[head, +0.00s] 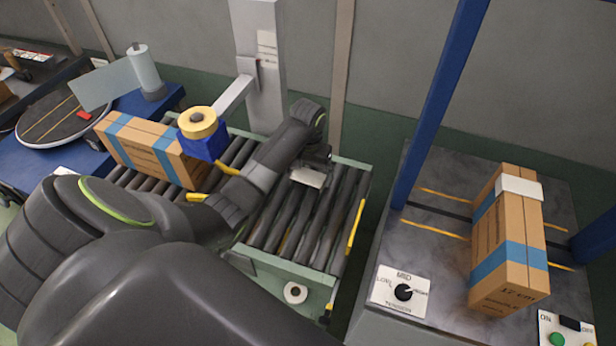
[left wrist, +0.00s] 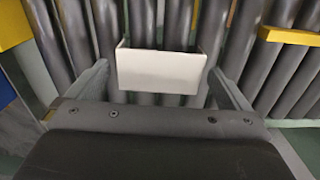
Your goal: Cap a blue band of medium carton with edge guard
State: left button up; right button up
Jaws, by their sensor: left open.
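A white edge guard (head: 308,177) is over the conveyor rollers, just below my left gripper (head: 317,163). In the left wrist view the guard (left wrist: 160,70) lies between the two open fingers of that gripper (left wrist: 158,85), with a gap on each side. A carton (head: 497,245) with two blue bands stands on the grey machine table at the right. A white guard (head: 519,187) sits over the top edge at its far band; its near band is bare. Another blue-banded carton (head: 150,150) is on the conveyor at the left. My right gripper is out of view.
The roller conveyor (head: 325,225) has yellow side pieces. A blue block with a tape roll (head: 198,123) is beside the left carton. A blue post (head: 440,105) rises at the machine table's left edge. A dial panel (head: 402,290) and a button panel (head: 563,330) are at its front.

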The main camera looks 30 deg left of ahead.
aim_at(308, 176)
pick_arm(q)
jog(key=shift+f, duration=0.3)
jog(key=c, duration=0.9)
jog(key=shift+o, duration=0.2)
jog(key=shift+r, duration=0.15)
jog(key=shift+r, duration=0.35)
notch_tip(308, 176, up, 6)
jog(key=shift+w+f, duration=0.1)
jog(key=shift+f, duration=0.15)
jog(key=shift+r+p, duration=1.65)
jog(key=shift+r, duration=0.2)
